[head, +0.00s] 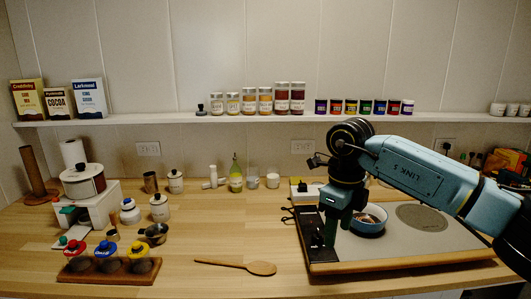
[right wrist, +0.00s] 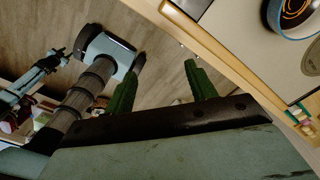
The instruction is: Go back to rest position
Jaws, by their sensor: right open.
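My right arm comes in from the right in the head view. My right gripper (head: 328,236) points down over the left part of the grey board on the counter, left of the blue bowl (head: 369,220). In the right wrist view its two green fingers are apart with nothing between them (right wrist: 164,64), and the floor shows beyond them. The bowl also shows at the upper right corner of that view (right wrist: 275,18). I cannot tell the height of the fingertips above the board. My left gripper is not seen in the head view.
The wooden counter (head: 215,235) is clear in the middle except for a wooden spoon (head: 245,267). A rack of colored-lid jars (head: 110,270) and canisters stand at the left. A wall shelf (head: 150,121) holds jars and boxes behind.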

